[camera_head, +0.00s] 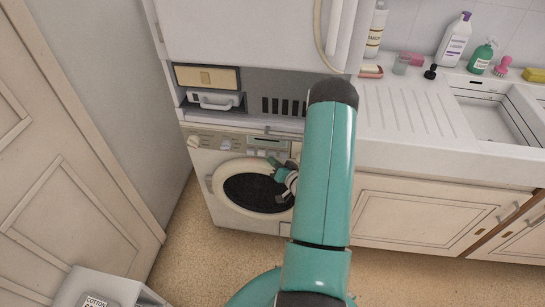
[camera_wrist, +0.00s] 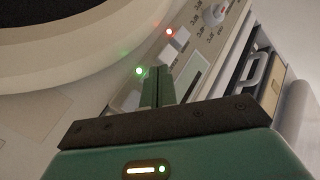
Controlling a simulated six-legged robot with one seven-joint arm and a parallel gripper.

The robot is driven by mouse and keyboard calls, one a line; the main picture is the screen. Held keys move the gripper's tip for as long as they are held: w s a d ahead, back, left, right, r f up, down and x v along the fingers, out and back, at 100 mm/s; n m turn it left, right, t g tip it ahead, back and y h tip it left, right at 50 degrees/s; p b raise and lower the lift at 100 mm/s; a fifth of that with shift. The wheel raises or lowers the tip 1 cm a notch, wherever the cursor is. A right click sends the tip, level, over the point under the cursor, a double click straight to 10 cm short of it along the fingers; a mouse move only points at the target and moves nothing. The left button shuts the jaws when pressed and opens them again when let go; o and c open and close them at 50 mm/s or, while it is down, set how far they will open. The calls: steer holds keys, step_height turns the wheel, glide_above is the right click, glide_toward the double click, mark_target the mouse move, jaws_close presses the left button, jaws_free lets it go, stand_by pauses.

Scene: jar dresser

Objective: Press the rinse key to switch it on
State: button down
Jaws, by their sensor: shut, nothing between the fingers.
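The washing machine (camera_head: 225,222) has a control panel (camera_head: 213,139) along its top, above a round dark door. In the wrist view, a pale key (camera_wrist: 180,40) sits beside a red light (camera_wrist: 169,31), and another pale key (camera_wrist: 131,99) sits near a green light (camera_wrist: 139,71). No label is readable, so I cannot tell which key is the rinse key. My gripper (camera_wrist: 157,78) is shut and empty, its fingertips at the key row close to the green light. Whether they touch a key is unclear. In the head view my gripper (camera_head: 273,161) is below the panel's right part, which my arm partly hides.
A dial (camera_wrist: 215,14) and a display (camera_wrist: 196,73) share the panel. A recess with a white-handled item (camera_head: 214,100) lies above the washer. A sink counter (camera_head: 405,125) with bottles stands right. A door (camera_head: 75,130) stands left; a cotton-labelled bin (camera_head: 100,290) is at front left.

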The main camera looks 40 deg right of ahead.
steer(key=shift+s+a, duration=0.85)
steer(key=shift+a, duration=0.3)
steer(key=shift+s+a, duration=0.85)
steer(key=shift+a, duration=0.25)
